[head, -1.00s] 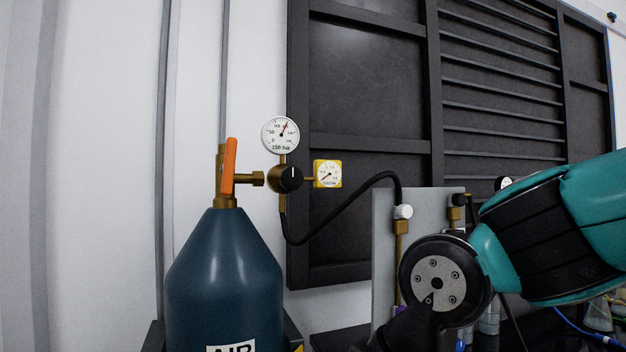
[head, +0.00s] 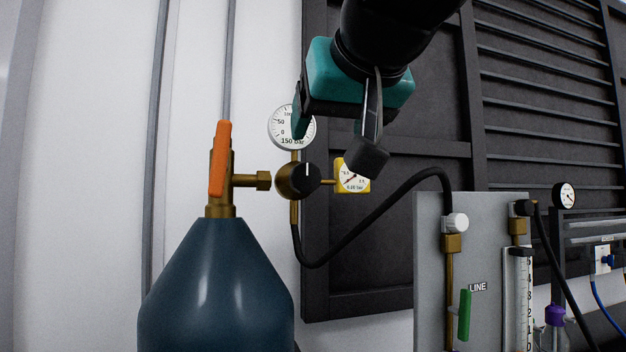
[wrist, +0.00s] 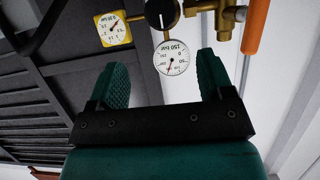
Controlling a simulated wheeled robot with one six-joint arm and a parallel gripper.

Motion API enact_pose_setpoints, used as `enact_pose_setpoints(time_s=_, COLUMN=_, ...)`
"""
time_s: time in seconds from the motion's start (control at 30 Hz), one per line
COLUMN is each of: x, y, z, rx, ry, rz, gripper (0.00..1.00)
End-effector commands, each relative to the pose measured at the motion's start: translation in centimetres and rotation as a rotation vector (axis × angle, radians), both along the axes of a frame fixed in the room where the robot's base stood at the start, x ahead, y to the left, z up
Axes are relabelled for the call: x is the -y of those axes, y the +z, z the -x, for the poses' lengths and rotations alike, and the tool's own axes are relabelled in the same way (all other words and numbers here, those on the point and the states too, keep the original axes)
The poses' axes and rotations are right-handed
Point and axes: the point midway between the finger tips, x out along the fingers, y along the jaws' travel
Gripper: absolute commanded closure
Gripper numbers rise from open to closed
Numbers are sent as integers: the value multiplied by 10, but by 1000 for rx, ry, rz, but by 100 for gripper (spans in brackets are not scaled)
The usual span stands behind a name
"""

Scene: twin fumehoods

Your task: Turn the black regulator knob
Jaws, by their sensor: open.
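The black regulator knob (head: 306,179) sits on a brass body between the blue cylinder's brass valve and a small yellow-framed gauge (head: 353,176). Its white mark points up. A round white 150 bar gauge (head: 291,128) stands above it, partly covered by my gripper. My gripper (head: 332,142) is open and empty, above the knob and slightly to its right in the head view. In the wrist view the picture is turned over: the knob (wrist: 162,13) is at the top edge, cut off, beyond my two teal fingers (wrist: 160,68), with the white gauge between it and them.
An orange valve handle (head: 220,160) tops the blue cylinder (head: 217,290) at left. A black hose (head: 385,205) runs from the regulator to a grey panel (head: 428,270) with a green lever (head: 464,315). A dark louvred frame (head: 400,240) stands behind.

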Motion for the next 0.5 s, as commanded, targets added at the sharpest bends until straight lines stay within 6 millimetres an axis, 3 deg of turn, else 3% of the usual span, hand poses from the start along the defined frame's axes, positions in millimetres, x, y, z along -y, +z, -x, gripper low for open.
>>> enact_pose_setpoints(time_s=0.3, x=-19, y=-30, z=-67, rx=-3, ry=-1, rz=3, gripper=26)
enact_pose_setpoints(time_s=0.5, x=-28, y=-42, z=-98, rx=-3, ry=0, rz=1, gripper=26)
